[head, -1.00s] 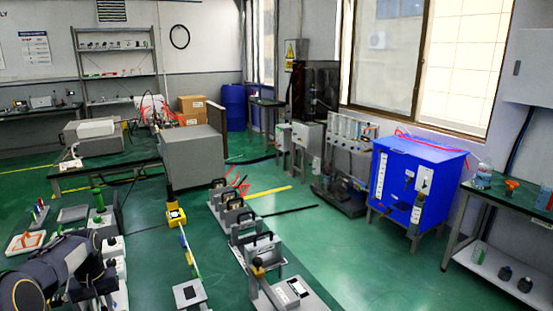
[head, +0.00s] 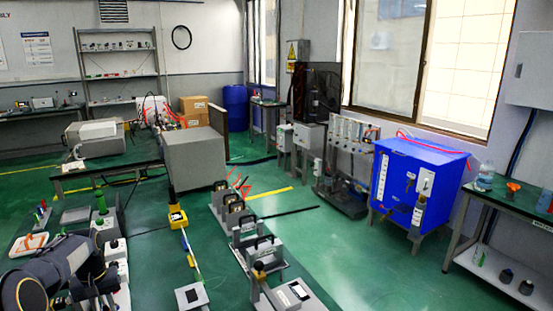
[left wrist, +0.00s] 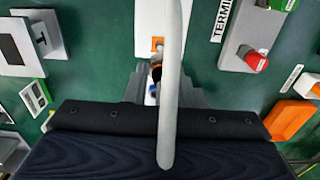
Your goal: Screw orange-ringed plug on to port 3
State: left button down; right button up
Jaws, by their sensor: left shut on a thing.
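My left gripper (left wrist: 156,86) shows in the left wrist view, its grey fingers closed around a small dark plug with an orange ring (left wrist: 156,73). A bit of blue shows between the fingers. A thick light-grey cable or rod (left wrist: 171,90) crosses in front and hides part of the fingers and plug. Just beyond the plug is a white panel (left wrist: 147,30) with a small orange square. I cannot tell whether the plug touches it, and no port number is readable. In the head view my left gripper (head: 92,292) is low at left, its tips unclear. My right gripper is not in view.
In the left wrist view, a grey block with a red knob (left wrist: 256,61) stands at right, with an orange piece (left wrist: 290,118) below it. A grey switch box (left wrist: 42,35) is at upper left. In the head view, devices crowd the lower left; the central green floor is open.

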pick_arm(q)
jog(key=shift+s+a+f+b, duration=0.1)
jog(key=shift+s+a+b, duration=0.1)
jog(key=shift+s+b, duration=0.3)
jog(key=shift+s+a+f+b, duration=0.15)
jog(key=shift+s+b, duration=0.1)
jog(key=shift+s, duration=0.4)
jog(key=shift+s+a+r+b, duration=0.1)
jog(key=shift+s+b, duration=0.1)
jog(key=shift+s, duration=0.45)
jog(key=shift+s+a+f+b, duration=0.15)
jog(key=shift+s+b, duration=0.1)
jog(key=shift+s, duration=0.4)
jog(key=shift+s, duration=0.1)
jog(key=shift+s+a+f+b, duration=0.1)
jog(key=shift+s+a+b, duration=0.15)
jog(key=shift+s, duration=0.5)
jog(key=shift+s+a+r+b, duration=0.15)
jog(key=shift+s+b, duration=0.15)
jog(key=shift+s, duration=0.5)
jog(key=shift+s+a+f+b, duration=0.2)
jog(key=shift+s+b, duration=0.1)
jog(key=shift+s, duration=0.45)
